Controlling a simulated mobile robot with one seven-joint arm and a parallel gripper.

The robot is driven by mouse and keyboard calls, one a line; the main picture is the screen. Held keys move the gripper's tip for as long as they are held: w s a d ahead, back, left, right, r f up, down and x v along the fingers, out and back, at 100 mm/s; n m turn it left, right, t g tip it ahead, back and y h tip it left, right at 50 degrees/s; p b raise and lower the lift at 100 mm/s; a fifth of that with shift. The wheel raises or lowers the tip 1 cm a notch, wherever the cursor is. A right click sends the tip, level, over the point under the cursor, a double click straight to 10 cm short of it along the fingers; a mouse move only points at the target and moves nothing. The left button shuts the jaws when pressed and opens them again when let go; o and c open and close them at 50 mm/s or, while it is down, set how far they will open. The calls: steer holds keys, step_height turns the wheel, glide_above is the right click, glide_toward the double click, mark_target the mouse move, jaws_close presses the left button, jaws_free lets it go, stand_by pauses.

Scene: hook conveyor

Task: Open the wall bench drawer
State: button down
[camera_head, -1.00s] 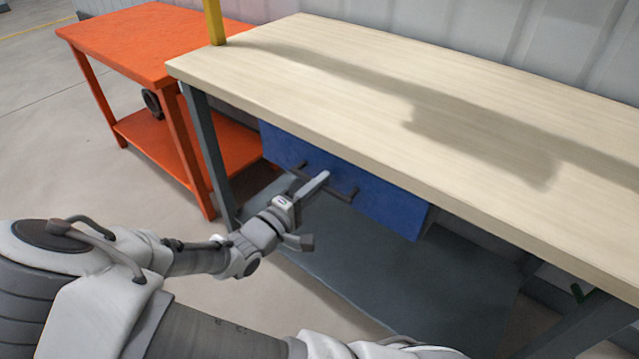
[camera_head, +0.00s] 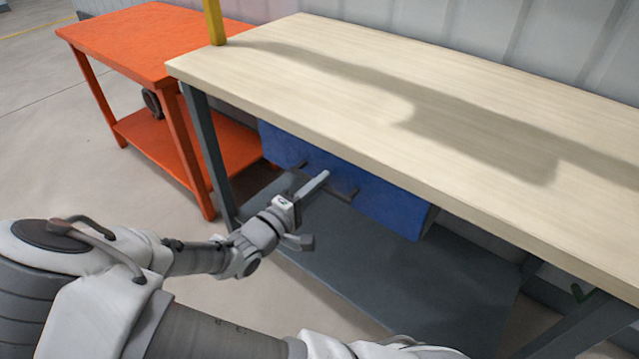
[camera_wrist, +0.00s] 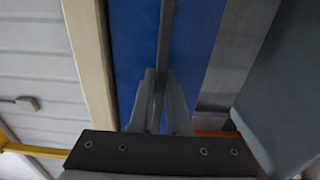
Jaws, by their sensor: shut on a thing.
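The blue drawer (camera_head: 385,199) hangs under the wooden top of the wall bench (camera_head: 420,110). Its front looks flush under the bench edge, with no open gap that I can see. A dark bar handle (camera_head: 343,192) runs across the drawer front. My gripper (camera_head: 316,184) is at the middle of the handle. In the wrist view, my gripper's two fingers (camera_wrist: 159,105) are shut on the handle (camera_wrist: 166,45), one on each side of it, with the blue drawer front (camera_wrist: 205,40) behind. The gripper hides part of the handle in the head view.
An orange two-shelf table (camera_head: 150,40) stands left of the bench. A grey lower shelf (camera_head: 400,280) lies below the drawer. A grey bench leg (camera_head: 208,150) and a yellow post (camera_head: 214,22) stand at the bench's left end. The floor in front is clear.

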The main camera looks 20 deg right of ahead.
steer(key=p+v, duration=0.5)
steer(key=v, duration=2.5)
steer(key=shift+a, duration=0.15)
steer(key=shift+s, duration=0.15)
steer(key=c, duration=0.9)
jaws_free()
steer(key=b+v, duration=0.3)
steer(key=v, duration=1.4)
steer(key=shift+s+a+r+b, duration=0.1)
steer(key=shift+a+b, duration=0.1)
steer(key=shift+b, duration=0.15)
